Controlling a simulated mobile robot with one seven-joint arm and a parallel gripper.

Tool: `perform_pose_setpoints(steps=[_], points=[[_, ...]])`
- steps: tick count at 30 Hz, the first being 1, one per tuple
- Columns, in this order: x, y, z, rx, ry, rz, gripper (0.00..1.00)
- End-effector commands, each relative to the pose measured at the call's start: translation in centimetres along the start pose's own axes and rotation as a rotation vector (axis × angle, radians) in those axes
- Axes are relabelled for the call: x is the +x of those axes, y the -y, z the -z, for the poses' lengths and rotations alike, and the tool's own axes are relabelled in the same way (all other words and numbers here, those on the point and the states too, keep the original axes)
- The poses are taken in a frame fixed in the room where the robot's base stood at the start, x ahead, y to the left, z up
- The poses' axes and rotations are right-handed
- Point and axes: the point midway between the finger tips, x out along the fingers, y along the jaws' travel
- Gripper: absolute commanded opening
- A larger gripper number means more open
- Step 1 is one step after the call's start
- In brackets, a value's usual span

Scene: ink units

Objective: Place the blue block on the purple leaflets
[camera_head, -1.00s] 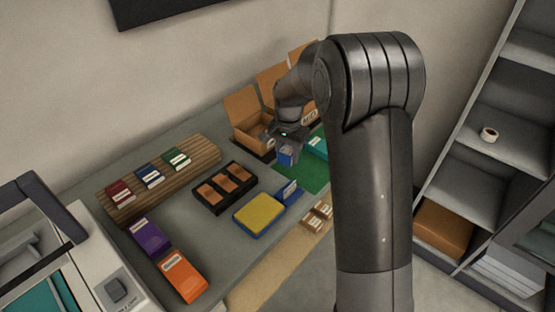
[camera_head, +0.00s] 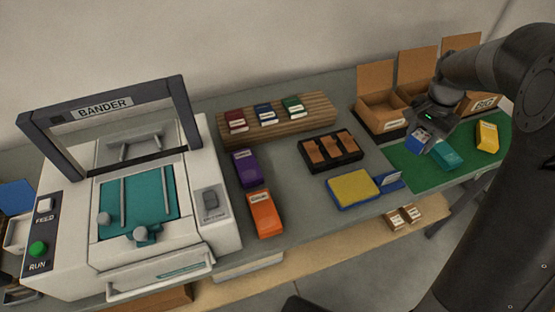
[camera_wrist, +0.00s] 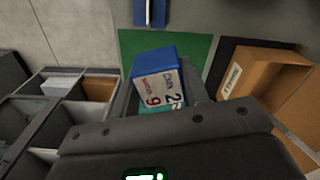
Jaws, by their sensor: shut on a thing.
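My gripper (camera_head: 430,122) is shut on the blue block (camera_head: 420,138) above the back left part of the green mat. In the wrist view the blue block (camera_wrist: 153,63) shows a blue side and a pale label with print, held between the jaws (camera_wrist: 160,98). The purple leaflets (camera_head: 245,168) lie as a stack on the grey table, well to the left of my gripper, between the white machine and the black tray. The wrist view does not show them.
Orange leaflets (camera_head: 264,214) lie just in front of the purple ones. A wooden rack (camera_head: 325,106) stands behind. A black tray (camera_head: 352,158) and a yellow-topped blue pad (camera_head: 353,187) lie between. Teal (camera_head: 447,155) and yellow (camera_head: 487,137) blocks are on the mat (camera_head: 405,168). The BANDER machine (camera_head: 190,233) stands left.

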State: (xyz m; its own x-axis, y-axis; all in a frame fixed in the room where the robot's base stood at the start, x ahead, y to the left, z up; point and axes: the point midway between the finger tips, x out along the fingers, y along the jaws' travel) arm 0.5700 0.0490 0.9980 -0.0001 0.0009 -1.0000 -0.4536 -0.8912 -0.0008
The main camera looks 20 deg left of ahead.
Motion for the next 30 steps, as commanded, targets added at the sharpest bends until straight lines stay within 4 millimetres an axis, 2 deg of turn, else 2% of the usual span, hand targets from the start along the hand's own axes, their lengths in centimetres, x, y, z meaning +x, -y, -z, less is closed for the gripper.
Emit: perform_pose_setpoints(steps=[1, 6, 11, 15, 18, 22, 24, 30], points=[[-0.2, 2.0, -1.4, -0.058, -0.001, 0.001, 0.19], [-0.9, 8.0, -6.5, -0.252, 0.0, 0.002, 0.19], [-1.4, 12.7, -11.9, -0.434, 0.0, 0.001, 0.19], [-2.0, 16.1, -17.0, -0.59, -0.001, 0.001, 0.19], [-2.3, 17.9, -20.4, -0.687, -0.001, 0.001, 0.19], [-2.6, 19.5, -23.9, -0.785, -0.001, 0.001, 0.19], [-2.8, 20.0, -25.2, -0.821, -0.001, 0.001, 0.19], [-2.4, 21.0, -27.4, -0.866, 0.0, -0.001, 0.19]])
